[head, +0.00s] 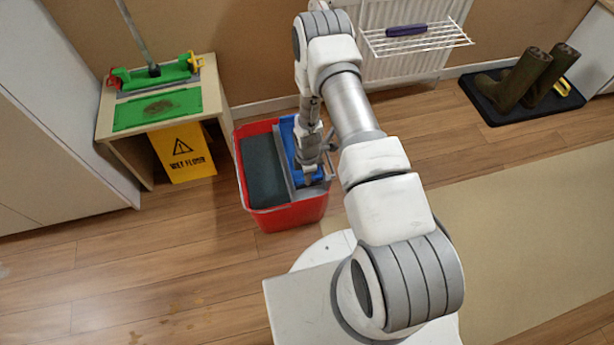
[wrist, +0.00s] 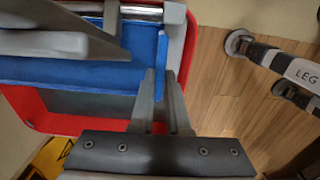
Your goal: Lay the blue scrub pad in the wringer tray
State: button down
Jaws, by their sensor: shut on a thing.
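A red bucket (head: 287,220) stands on the floor, with dark grey contents (head: 262,170) in its left part. The grey-framed wringer tray (head: 281,165) is on its right side, below my wrist; its grey end piece shows in the wrist view (wrist: 177,42). I cannot tell whether the pad rests on the tray floor.
A radiator rack (head: 440,40) is behind. Boots (head: 525,75) stand on a black tray (head: 500,112) at the right. The front left floor is clear.

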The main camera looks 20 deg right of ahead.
jog(key=shift+w+f, duration=0.1)
jog(key=shift+w, duration=0.05)
dwell(0.3)
jog(key=shift+f+b, duration=1.65)
jog(key=shift+f, duration=0.45)
dwell(0.8)
jog(key=c, duration=0.8)
grip_release()
jog(key=r+p, duration=0.2)
jog(key=r, duration=0.3)
jog(key=r+p, duration=0.2)
jog(key=r, duration=0.4)
jog(key=r+p, duration=0.2)
jog(key=r, duration=0.4)
jog(key=shift+s+r, duration=0.2)
jog(key=shift+s, duration=0.05)
